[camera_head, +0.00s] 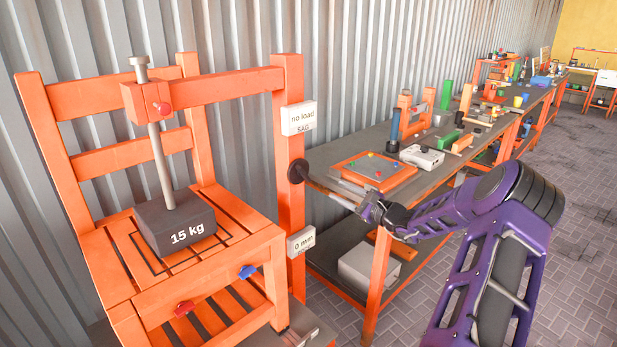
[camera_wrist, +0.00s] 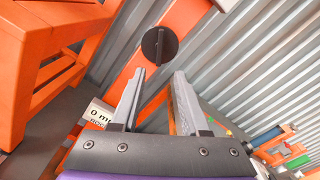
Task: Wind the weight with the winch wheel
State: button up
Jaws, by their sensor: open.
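The winch wheel is a dark round disc (camera_head: 296,171) on the orange upright post (camera_head: 290,220). It also shows in the wrist view (camera_wrist: 160,46), with a bar across its face. The weight is a dark block marked 15 kg (camera_head: 180,225); it rests on the slatted orange seat with a grey rod (camera_head: 162,165) rising from it through the orange arm. My gripper (camera_head: 313,182) is near the wheel, at its right. In the wrist view my gripper (camera_wrist: 160,75) is open and empty, its two fingers pointing at the wheel; contact cannot be told.
A sign reading "no load SAG" (camera_head: 299,118) sits above the wheel and a "0 mm" sign (camera_head: 301,242) below it. A long workbench (camera_head: 350,148) with several objects runs to the right. Corrugated wall (camera_head: 240,30) stands behind. Paved floor (camera_head: 590,230) is clear at right.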

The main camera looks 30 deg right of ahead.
aim_at(306, 175)
jog(key=x, duration=1.4)
grip_shut()
